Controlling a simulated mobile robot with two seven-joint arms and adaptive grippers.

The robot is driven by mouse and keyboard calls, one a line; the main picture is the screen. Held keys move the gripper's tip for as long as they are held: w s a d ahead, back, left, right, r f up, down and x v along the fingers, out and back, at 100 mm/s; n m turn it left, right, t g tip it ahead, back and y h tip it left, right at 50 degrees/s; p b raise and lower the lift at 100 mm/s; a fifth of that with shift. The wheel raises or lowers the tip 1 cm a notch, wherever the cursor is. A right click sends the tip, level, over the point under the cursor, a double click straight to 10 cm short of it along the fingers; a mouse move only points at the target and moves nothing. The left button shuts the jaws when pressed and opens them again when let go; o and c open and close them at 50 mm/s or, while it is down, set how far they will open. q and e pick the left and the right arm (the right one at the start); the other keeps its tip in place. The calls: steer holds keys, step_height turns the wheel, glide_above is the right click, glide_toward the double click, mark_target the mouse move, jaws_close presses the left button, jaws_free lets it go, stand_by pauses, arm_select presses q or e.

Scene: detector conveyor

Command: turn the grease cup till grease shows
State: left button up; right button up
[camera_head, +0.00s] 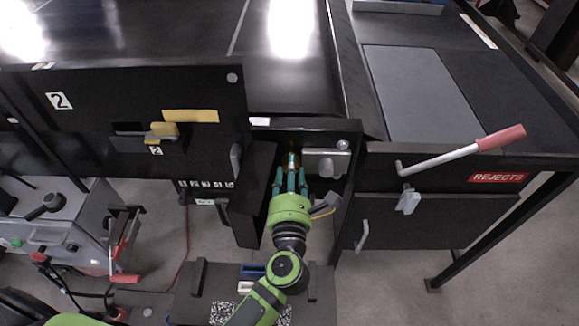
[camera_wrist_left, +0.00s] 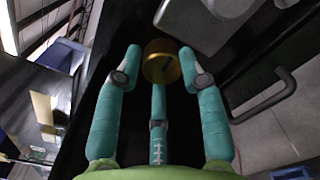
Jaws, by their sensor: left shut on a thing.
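The grease cup (camera_wrist_left: 162,62) is a round brass-coloured cap in the left wrist view, with a dark mark on its face. My left gripper (camera_head: 291,170) reaches into the open dark compartment under the conveyor. It also shows in the left wrist view (camera_wrist_left: 160,66), its teal fingers closed around the cup, one on each side and a third below. In the head view the fingers largely hide the cup. I cannot make out any grease on it. My right gripper is not in view.
A grey housing (camera_head: 326,163) sits just right of the fingers inside the compartment. The compartment's open door (camera_head: 252,197) hangs at the left. A lever with a red grip (camera_head: 499,138) stands out at the right, above the REJECTS label (camera_head: 498,177). A grey cart (camera_head: 60,225) stands at the left.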

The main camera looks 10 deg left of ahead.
arm_select(q)
steer(key=shift+w+d+r+m, duration=0.1)
steer(key=shift+d+r+m, duration=0.15)
steer(key=shift+r, duration=0.2)
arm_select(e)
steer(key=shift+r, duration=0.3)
arm_select(q)
steer(key=o, duration=0.9)
steer(key=shift+o, duration=1)
steer(key=shift+f, duration=0.1)
steer(key=shift+d+f, duration=0.1)
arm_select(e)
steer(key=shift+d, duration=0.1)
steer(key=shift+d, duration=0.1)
arm_select(q)
steer(key=v, duration=1.2)
